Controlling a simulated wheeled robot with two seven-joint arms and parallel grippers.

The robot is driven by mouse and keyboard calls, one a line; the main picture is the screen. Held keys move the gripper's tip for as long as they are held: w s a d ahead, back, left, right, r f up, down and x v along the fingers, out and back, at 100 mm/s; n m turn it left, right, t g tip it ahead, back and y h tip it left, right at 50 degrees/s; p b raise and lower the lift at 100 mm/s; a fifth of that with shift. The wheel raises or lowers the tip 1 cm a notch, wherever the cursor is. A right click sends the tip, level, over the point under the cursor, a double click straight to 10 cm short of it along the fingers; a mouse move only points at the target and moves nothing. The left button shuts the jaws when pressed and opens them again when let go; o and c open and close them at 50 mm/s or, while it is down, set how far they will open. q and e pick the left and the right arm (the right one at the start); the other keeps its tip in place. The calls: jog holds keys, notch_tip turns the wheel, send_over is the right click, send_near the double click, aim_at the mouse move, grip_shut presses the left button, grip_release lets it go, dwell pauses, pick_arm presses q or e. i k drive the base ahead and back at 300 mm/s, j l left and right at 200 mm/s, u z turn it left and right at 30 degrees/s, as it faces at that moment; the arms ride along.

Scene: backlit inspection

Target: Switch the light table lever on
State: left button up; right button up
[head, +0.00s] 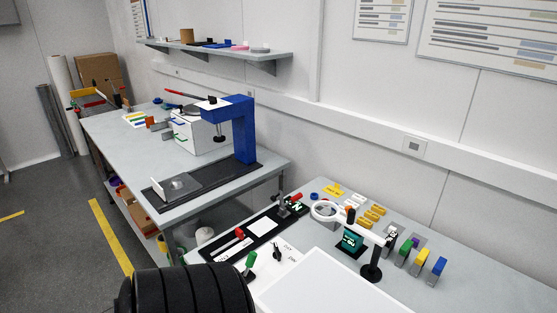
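A flat white panel (335,285), which looks like the light table, lies at the near edge of the right-hand bench and is cut off by the bottom of the frame. Just left of it, a green-tipped lever (249,263) stands up at a tilt beside a white plate with small black lettering. I cannot tell from the view which lever belongs to the light table, nor read the on and off marks. Neither of my grippers is in view.
A white ring magnifier (325,210) on an arm and black post (371,270) stands behind the panel. Green, yellow and blue blocks (421,262) stand to the right. A blue press (243,130) is on the far bench.

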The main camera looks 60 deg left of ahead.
aim_at(249, 263)
jog(key=u, duration=2.15)
jog(key=i+j+z, duration=0.35)
jog(key=j, duration=0.5)
jog(key=j+z, duration=0.3)
jog(key=j, duration=0.55)
jog(key=j+z, duration=0.35)
jog(key=j, duration=0.55)
